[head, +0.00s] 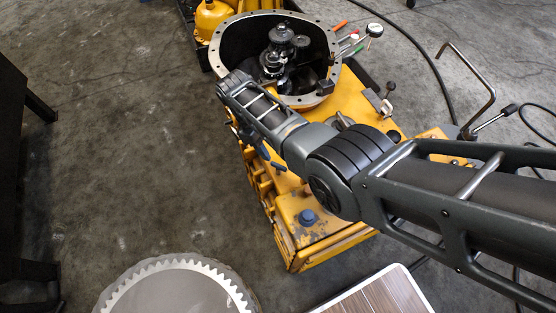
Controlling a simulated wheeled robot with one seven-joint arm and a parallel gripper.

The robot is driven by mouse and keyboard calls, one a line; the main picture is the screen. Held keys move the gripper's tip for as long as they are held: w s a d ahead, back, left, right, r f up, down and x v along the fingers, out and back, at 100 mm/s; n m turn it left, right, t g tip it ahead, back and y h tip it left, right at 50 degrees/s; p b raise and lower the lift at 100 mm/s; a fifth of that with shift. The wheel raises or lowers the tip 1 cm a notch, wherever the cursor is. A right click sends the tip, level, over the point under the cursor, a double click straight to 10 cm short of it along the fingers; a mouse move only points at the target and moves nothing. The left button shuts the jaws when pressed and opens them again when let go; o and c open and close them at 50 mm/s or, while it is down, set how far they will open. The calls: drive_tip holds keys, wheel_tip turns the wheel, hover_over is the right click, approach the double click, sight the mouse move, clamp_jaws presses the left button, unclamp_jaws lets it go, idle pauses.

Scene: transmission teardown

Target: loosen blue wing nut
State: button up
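A blue, knob-like part (307,217) stands on the near end of the yellow transmission housing (345,222). It is too small to tell whether it has wings. A dark blue-grey shape (265,156) shows at the housing's left side, just below my arm. I cannot tell whether it is a wing nut or part of my gripper. My arm reaches from the right edge across the housing, and its far end bends down near the round opening's left rim. My gripper's fingers cannot be made out, and the arm hides part of the housing.
The open round bell housing (325,45) holds dark gears (284,45). Levers and a bent metal rod (487,82) stand at the right. A large toothed ring (175,270) and a white-edged, wood-topped surface (378,292) are in front.

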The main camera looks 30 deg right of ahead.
sight(279, 165)
drive_tip(key=b+x, duration=0.2)
drive_tip(key=x, duration=0.5)
drive_tip(key=shift+f, duration=0.2)
drive_tip(key=shift+c, duration=0.4)
clamp_jaws()
